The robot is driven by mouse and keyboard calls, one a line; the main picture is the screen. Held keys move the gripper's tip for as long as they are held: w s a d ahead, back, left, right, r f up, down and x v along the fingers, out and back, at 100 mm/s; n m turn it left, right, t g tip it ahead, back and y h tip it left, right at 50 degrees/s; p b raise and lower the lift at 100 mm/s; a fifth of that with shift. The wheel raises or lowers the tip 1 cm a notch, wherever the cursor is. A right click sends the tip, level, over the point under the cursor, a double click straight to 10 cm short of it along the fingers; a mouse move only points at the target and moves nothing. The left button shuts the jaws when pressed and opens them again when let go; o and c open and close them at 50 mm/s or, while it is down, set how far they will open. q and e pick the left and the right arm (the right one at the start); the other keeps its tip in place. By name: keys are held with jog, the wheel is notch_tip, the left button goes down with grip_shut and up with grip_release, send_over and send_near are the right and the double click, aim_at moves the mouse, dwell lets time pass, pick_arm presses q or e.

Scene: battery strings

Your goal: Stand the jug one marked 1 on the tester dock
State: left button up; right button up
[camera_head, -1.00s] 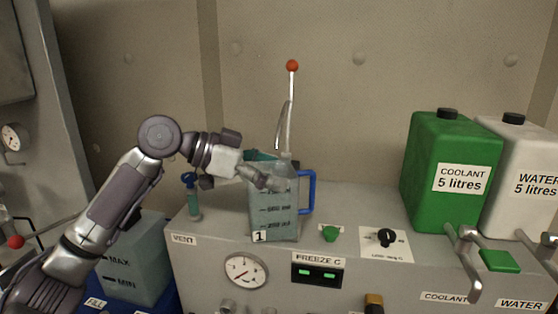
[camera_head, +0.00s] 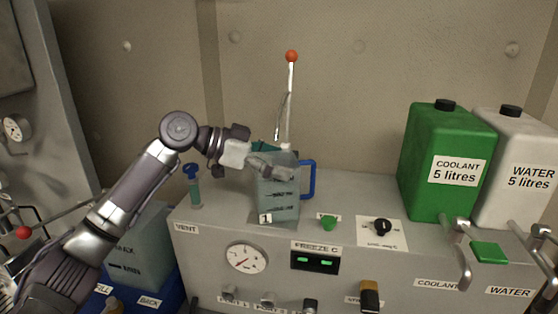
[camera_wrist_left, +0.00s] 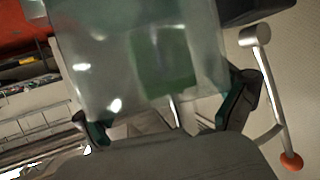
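Jug one (camera_head: 283,207), a translucent blue-green jug with a 1 label and a blue handle on its right, is upright at the left of the grey tester bench top. A darker grey patch (camera_head: 256,222) shows at its base; I cannot tell whether it is the dock plate or a shadow, or whether the jug touches it. My left gripper (camera_head: 270,170) is at the jug's upper part, one finger across its front. In the left wrist view the fingers (camera_wrist_left: 165,120) sit on both sides of the clear jug wall. My right gripper is not in view.
A lever with a red ball (camera_head: 291,56) rises behind the jug. A small blue-topped valve (camera_head: 193,185) stands left. Green coolant (camera_head: 437,195) and white water (camera_head: 510,205) containers stand right, with taps. A green button (camera_head: 328,222) and knob (camera_head: 382,227) lie right of the jug.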

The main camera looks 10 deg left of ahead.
pick_arm(q)
jog(key=shift+r, duration=0.2)
jog(key=b+v, duration=0.3)
jog(key=v, duration=0.9)
jog(key=shift+b, duration=0.4)
jog(key=shift+r, duration=0.1)
